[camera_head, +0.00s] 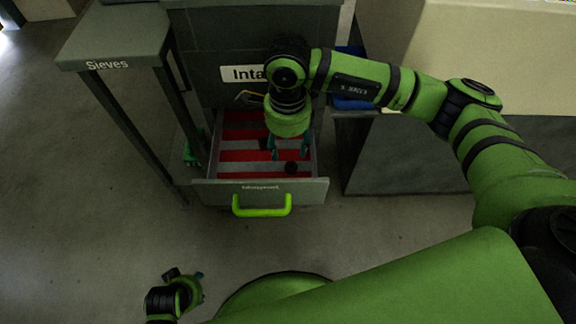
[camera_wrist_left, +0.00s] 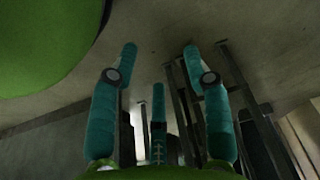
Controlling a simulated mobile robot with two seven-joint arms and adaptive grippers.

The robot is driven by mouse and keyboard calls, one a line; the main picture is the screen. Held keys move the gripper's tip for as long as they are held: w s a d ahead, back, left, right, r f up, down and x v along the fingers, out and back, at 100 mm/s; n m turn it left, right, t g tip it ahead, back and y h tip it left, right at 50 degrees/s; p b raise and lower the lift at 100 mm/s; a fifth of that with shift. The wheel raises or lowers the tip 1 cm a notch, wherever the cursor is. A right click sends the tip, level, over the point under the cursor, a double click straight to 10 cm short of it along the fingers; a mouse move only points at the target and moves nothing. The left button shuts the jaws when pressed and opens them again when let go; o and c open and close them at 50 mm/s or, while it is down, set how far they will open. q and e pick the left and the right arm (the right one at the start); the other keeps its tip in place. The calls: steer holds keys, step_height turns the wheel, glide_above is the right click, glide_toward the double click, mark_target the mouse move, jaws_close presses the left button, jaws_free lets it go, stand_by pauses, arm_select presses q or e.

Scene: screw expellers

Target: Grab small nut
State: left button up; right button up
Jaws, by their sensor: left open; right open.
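A drawer (camera_head: 222,190) is pulled out of a dark cabinet; it holds red strips between grey dividers. A small dark round piece (camera_head: 291,168) lies near the drawer's front right, perhaps a nut; its exact shape is too small to tell. Another dark piece (camera_head: 263,143) lies further back, partly beside my right gripper. My right gripper (camera_head: 288,152) points down over the drawer, open, its teal fingers apart, just behind the front dark piece. My left gripper (camera_head: 185,275) is low at the bottom left, away from the drawer. In the left wrist view its teal fingers (camera_wrist_left: 160,55) are spread and empty.
A green handle (camera_head: 262,206) is on the drawer front. A grey table marked "Sieves" (camera_head: 107,66) stands left of the cabinet. A beige-topped block (camera_head: 470,40) stands right, with a blue object (camera_head: 352,103) beside it. The floor in front is clear.

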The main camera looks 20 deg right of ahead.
mark_target(290, 166)
steer(key=shift+s+f, duration=0.2)
steer(key=shift+f, duration=0.35)
steer(key=shift+f+b, duration=0.3)
steer(key=shift+f, duration=0.1)
steer(key=f, duration=0.6)
steer(key=shift+w+d+b, duration=0.1)
steer(key=shift+d+b, duration=0.2)
steer(key=shift+b, duration=0.1)
arm_select(q)
steer(key=v, duration=0.4)
steer(key=shift+w+r, duration=0.2)
steer(key=shift+w, duration=0.15)
steer(key=shift+d, duration=0.1)
arm_select(e)
jaws_close()
